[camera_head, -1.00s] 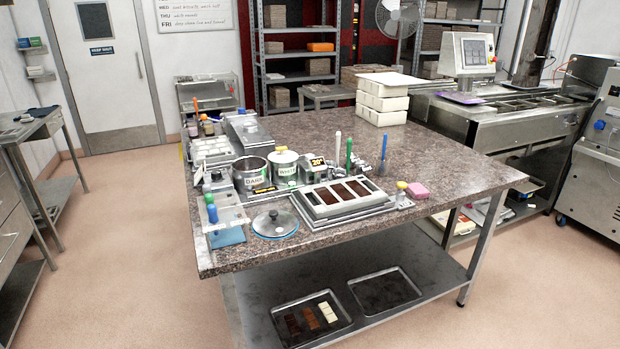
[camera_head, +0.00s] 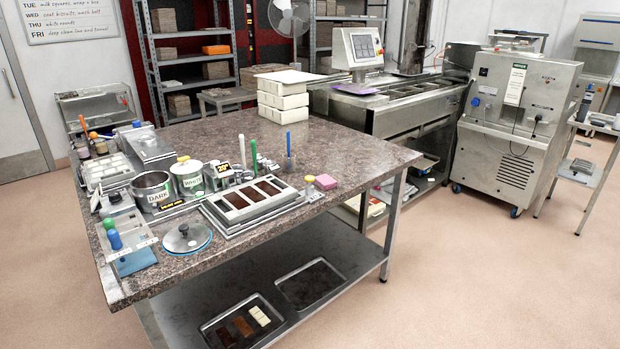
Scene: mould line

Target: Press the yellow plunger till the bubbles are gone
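A small yellow knob (camera_head: 309,179), which looks like the plunger, stands at the right end of the mould on the stone-topped table. The mould (camera_head: 248,203) is a pale frame with several compartments filled with dark brown, and it sits on a metal plate or tray. Any bubbles are too small to make out. A second yellow spot (camera_head: 183,158) shows behind the pot marked WHITE. My gripper is not in view.
Green, white and blue upright sticks (camera_head: 289,143) stand behind the mould. Pots marked DARK (camera_head: 152,190) and WHITE (camera_head: 188,178) and a round lid (camera_head: 187,237) are to the left. The table's right part (camera_head: 365,158) is clear.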

